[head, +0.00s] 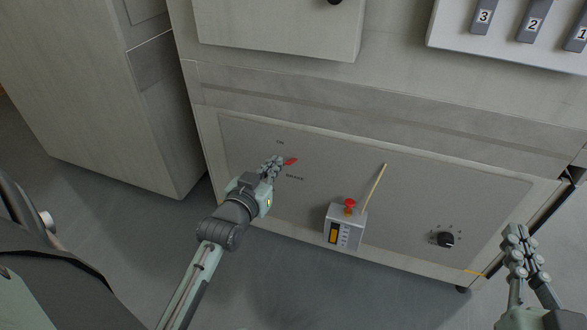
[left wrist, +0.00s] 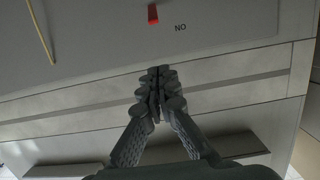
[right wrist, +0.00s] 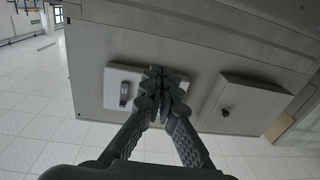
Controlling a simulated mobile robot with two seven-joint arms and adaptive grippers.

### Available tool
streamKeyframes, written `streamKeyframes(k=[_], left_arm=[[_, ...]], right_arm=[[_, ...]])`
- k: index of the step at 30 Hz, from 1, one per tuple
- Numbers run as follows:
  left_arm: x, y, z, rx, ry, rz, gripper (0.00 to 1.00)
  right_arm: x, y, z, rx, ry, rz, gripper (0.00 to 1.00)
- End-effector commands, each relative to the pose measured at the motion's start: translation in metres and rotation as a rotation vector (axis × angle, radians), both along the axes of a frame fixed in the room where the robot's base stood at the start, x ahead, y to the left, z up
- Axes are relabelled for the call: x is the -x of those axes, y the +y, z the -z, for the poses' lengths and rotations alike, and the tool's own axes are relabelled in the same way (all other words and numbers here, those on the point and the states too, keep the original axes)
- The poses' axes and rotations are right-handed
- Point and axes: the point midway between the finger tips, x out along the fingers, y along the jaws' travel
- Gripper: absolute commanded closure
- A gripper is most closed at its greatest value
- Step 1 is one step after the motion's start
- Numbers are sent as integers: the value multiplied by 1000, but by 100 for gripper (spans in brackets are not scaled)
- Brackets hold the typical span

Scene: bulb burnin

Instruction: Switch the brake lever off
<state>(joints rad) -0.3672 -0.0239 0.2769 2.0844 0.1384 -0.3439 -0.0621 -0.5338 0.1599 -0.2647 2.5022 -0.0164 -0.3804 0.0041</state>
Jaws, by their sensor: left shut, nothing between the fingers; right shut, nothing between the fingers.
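The brake lever's red handle (head: 291,162) shows on the grey front panel (head: 240,135) in the head view, just right of my left gripper (head: 272,165). Small lettering stands above and below it. My left gripper is shut and empty and hides part of the lever's mount. In the left wrist view the red handle (left wrist: 153,14) is at the top edge, apart from the fingertips (left wrist: 158,80), beside letters that look like "NO" upside down. My right gripper (head: 517,240) is shut and empty at the lower right; it also shows in the right wrist view (right wrist: 160,80).
A grey box (head: 344,230) with a red button (head: 350,203) and a thin yellow rod (head: 375,187) stand out from the panel. A black knob (head: 445,239) is further right. Numbered switches (head: 532,24) are at the upper right. Open floor lies in front.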

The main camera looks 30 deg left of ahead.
Motion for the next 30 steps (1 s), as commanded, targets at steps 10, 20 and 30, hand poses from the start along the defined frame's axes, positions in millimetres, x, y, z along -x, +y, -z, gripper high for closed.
streamKeyframes(k=[10, 20, 30], left_arm=[[0, 1, -2, -1, -6, -2, 100], [-38, 9, 6, 0, -9, -1, 100], [-93, 23, 29, 1, 1, -1, 100]], right_arm=[[0, 1, -2, -3, -7, -1, 100], [5, 11, -27, -64, -127, -23, 100], [22, 20, -78, -183, -378, -53, 100]])
